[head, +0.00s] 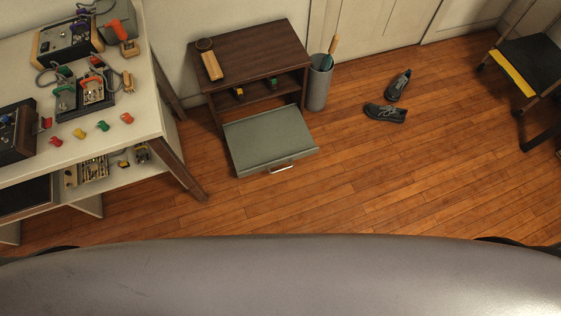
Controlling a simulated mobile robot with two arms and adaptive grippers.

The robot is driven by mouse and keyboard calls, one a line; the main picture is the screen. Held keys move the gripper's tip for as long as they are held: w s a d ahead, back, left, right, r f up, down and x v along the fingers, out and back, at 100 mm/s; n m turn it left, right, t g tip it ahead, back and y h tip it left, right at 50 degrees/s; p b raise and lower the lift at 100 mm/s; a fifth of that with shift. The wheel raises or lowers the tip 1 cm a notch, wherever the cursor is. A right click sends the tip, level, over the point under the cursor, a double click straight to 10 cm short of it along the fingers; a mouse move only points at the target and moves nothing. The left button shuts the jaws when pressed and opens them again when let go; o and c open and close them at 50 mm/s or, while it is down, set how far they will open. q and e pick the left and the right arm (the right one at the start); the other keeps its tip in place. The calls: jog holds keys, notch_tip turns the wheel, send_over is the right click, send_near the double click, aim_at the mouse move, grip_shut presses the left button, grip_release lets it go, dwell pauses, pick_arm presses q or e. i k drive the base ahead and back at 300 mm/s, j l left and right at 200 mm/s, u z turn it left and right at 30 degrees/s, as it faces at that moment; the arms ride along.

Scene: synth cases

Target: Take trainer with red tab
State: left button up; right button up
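Two dark grey shoes lie on the wooden floor right of the low cabinet, close together. The farther shoe (398,85) stands pointing away to the upper right. The nearer shoe (385,112) lies sideways, with a pale sole edge. I cannot make out a red tab on either shoe. Several boxed devices with knobs or plugs stand on the table at left, one with a red-orange handle (93,89) and another with a red part (46,122). Neither of my grippers is in view.
The low brown cabinet (258,50) has a grey-green drawer or flap (268,140) sticking out over the floor. A grey bin (318,85) stands beside it. The white table (142,75) is at left, a black chair (535,65) at right. The middle floor is clear.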

aim_at(394, 114)
jog(key=i+l, duration=0.2)
jog(key=l, duration=0.15)
jog(key=i+l, duration=0.2)
jog(key=l, duration=0.15)
jog(key=i+l, duration=0.15)
jog(key=l, duration=0.2)
